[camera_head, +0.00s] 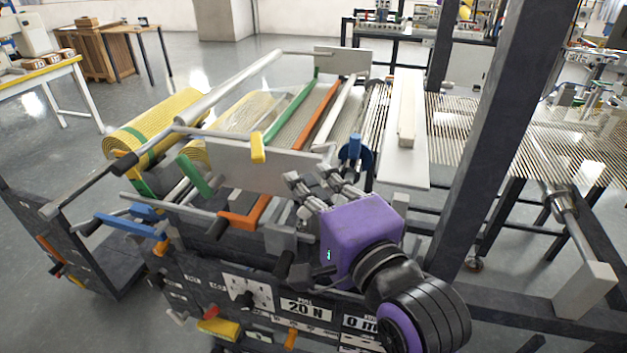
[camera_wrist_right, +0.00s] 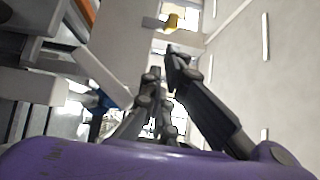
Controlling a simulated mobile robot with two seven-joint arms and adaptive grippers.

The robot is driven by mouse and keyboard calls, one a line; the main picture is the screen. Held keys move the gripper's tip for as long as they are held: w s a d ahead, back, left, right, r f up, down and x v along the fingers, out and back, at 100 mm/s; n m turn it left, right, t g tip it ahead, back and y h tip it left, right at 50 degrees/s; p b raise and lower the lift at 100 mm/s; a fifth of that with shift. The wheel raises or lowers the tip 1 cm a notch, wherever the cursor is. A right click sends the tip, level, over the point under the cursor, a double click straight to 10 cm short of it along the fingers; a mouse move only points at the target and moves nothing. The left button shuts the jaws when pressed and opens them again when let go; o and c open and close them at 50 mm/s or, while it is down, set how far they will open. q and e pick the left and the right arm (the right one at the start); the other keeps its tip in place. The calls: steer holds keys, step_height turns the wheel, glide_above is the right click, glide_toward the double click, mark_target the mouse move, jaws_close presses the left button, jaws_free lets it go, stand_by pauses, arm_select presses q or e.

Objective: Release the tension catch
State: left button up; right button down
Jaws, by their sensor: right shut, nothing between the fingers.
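My right gripper (camera_head: 308,180), with its purple body, reaches in from the lower right to the front of the lamination machine. Its fingers are shut and empty, beside the right end of the grey side plate (camera_head: 225,163). I cannot tell for sure which part is the tension catch. A yellow lever (camera_head: 258,147) stands on the side plate, left of the fingers. A blue lever (camera_head: 355,146) on a round blue base is to their right; a blue part also shows in the right wrist view (camera_wrist_right: 98,108). My left gripper is not in view.
A yellow mesh roll (camera_head: 160,125) lies at the left. Green (camera_head: 292,110) and orange (camera_head: 320,115) bars cross the machine. An orange handle (camera_head: 243,217) sticks out just left of the gripper. A dark upright post (camera_head: 490,130) stands at the right. Mesh strands (camera_head: 560,140) stretch behind it.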

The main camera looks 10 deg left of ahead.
mark_target(258, 157)
steer(key=x, duration=0.7)
arm_select(q)
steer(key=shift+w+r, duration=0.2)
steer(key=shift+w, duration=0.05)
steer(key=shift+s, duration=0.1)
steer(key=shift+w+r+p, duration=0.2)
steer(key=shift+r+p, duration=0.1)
steer(key=shift+p, duration=0.1)
arm_select(e)
steer(key=shift+s+a, duration=0.1)
steer(key=shift+s, duration=0.1)
